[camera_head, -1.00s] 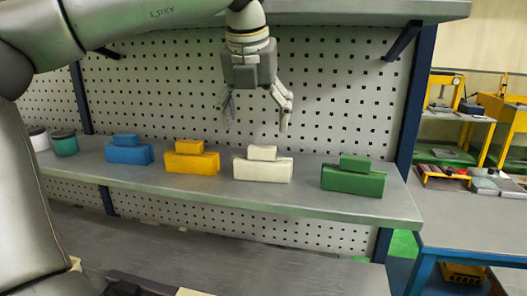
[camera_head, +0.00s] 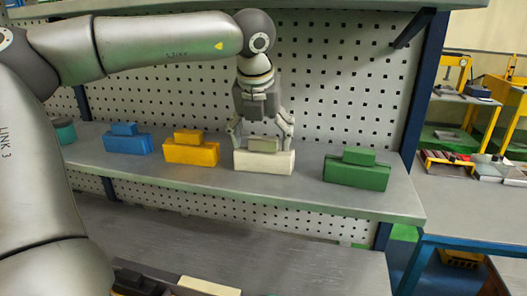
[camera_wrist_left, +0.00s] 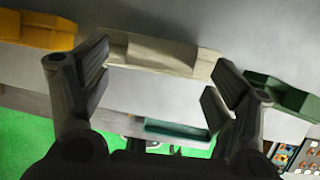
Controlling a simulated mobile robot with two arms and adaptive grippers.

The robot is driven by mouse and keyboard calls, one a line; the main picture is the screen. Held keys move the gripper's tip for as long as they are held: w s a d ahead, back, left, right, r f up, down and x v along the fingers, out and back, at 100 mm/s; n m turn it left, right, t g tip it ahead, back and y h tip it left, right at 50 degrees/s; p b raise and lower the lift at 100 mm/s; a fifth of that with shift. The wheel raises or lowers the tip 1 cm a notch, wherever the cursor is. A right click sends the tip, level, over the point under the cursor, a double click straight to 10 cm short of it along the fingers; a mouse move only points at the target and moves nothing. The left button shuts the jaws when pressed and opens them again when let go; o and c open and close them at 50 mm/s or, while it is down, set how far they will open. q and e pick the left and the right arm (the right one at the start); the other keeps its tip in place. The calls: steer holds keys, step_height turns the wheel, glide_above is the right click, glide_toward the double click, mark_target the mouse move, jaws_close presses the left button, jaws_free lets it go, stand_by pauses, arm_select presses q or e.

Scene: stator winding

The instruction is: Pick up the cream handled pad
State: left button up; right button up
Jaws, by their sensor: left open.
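The cream handled pad (camera_head: 264,162) stands on the grey shelf, a long block with a smaller handle block on top. It also shows in the left wrist view (camera_wrist_left: 160,52), between and beyond the fingers. My left gripper (camera_head: 262,138) points down over the pad in the head view. Its fingers are open, one to each side of the handle. I cannot tell whether they touch it. In the left wrist view the open fingers (camera_wrist_left: 155,85) have a clear gap between them. My right gripper is not in view.
On the shelf (camera_head: 230,187), a yellow handled pad (camera_head: 191,152) and a blue one (camera_head: 128,142) stand to the left, a green one (camera_head: 357,173) to the right. A teal-sided container (camera_head: 65,131) is at the far left. A perforated panel (camera_head: 340,100) rises behind.

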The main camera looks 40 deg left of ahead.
arm_select(q)
steer(key=shift+x, duration=1)
steer(key=shift+r, duration=0.15)
steer(key=c, duration=1.4)
